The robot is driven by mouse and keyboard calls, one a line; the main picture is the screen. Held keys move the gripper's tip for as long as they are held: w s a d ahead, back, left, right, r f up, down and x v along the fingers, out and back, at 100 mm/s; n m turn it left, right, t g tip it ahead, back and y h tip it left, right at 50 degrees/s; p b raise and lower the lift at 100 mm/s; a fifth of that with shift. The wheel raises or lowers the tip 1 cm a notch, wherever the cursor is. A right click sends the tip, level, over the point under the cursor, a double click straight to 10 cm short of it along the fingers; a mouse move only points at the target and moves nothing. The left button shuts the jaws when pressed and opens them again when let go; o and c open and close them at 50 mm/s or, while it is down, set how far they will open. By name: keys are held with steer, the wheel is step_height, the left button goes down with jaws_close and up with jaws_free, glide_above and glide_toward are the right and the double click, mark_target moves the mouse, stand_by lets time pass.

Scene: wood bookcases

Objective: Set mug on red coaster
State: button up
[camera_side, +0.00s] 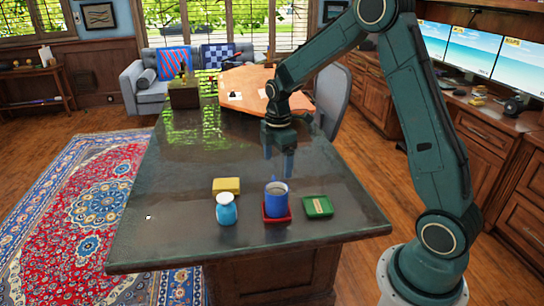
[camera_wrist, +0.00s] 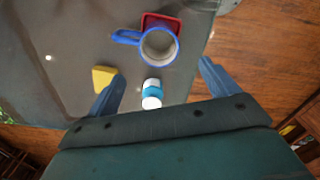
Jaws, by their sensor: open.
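The blue mug (camera_side: 276,200) stands upright on the red coaster (camera_side: 276,218) near the front of the dark table. In the wrist view the mug (camera_wrist: 176,48) is seen from above, its handle to the left, and it covers much of the coaster (camera_wrist: 161,19). My gripper (camera_side: 279,164) is open and empty, above the table and behind the mug in the side view, apart from it. In the wrist view my open fingers (camera_wrist: 161,74) frame no held object.
A blue bottle with a white lid (camera_side: 226,211) stands left of the mug. A yellow block (camera_side: 226,186) lies behind the bottle. A green square item (camera_side: 318,206) lies right of the coaster. A planter box (camera_side: 184,95) stands at the far end. The table's middle is clear.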

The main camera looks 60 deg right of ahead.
steer(key=s+a+r+m+t, duration=0.3)
steer(key=s+a+r+m, duration=0.4)
steer(key=s+r, duration=0.55)
steer(key=s+a+r+m+t, duration=0.1)
steer(key=s+a+r+m, duration=0.1)
steer(key=s, duration=0.4)
steer(key=s+a+r+m+t, duration=0.1)
steer(key=s+a+r+m, duration=0.1)
steer(key=s, duration=0.4)
steer(key=shift+a+r+m, duration=0.15)
steer(key=shift+a+m, duration=0.65)
steer(key=shift+m, duration=0.2)
